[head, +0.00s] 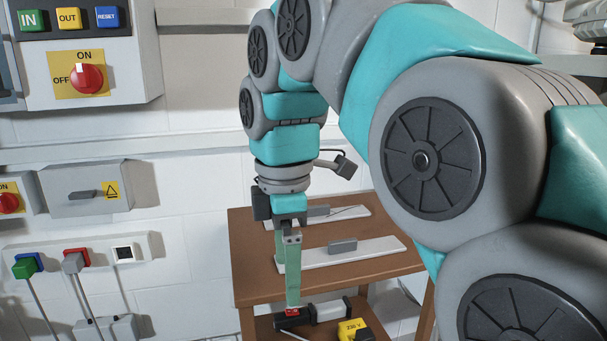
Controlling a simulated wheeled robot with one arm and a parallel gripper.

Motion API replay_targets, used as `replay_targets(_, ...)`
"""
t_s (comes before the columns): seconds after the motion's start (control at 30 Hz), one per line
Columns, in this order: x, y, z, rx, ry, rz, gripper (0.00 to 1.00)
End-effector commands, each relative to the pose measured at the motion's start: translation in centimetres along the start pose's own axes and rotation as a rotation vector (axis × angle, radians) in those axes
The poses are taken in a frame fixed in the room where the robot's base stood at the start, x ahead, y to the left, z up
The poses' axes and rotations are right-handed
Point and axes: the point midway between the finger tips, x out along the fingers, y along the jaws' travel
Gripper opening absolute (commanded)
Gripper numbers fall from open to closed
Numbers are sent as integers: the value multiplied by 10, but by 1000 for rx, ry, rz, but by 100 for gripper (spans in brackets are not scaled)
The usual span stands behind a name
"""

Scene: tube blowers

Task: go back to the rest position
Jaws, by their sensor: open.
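My gripper (290,272) hangs from my teal and grey arm and points down in front of the brown table (350,272). Its long green fingers overlap each other in this view, so the gap between them is hard to see. The fingertips are close to a black and grey cylindrical tool (330,310) with a red part near the tips. I cannot tell whether they touch it. I see nothing held between the fingers.
Two white strips with grey handles lie on the table, the nearer one (370,252) towards the front. A yellow block (354,329) sits on the lower shelf. A control box (80,60) and cabled plugs (72,262) are on the left wall.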

Motion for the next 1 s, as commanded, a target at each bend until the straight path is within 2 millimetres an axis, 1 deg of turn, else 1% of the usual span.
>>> replay_targets(0.27, 17, -10, 18, 144, -5, -14, 97)
replay_targets(0.47, 36, -24, 37, 309, -12, -30, 97)
replay_targets(0.57, 50, -34, 48, 419, -16, -37, 97)
replay_targets(0.67, 69, -50, 63, 565, -25, -55, 97)
replay_targets(0.77, 93, -72, 80, 754, -33, -67, 97)
replay_targets(0.8, 104, -82, 87, 833, -38, -74, 97)
replay_targets(0.87, 120, -97, 96, 950, -44, -81, 97)
replay_targets(0.9, 131, -109, 101, 1028, -50, -90, 97)
replay_targets(0.97, 148, -124, 108, 1148, -58, -98, 97)
replay_targets(1.0, 158, -136, 112, 1227, -64, -104, 97)
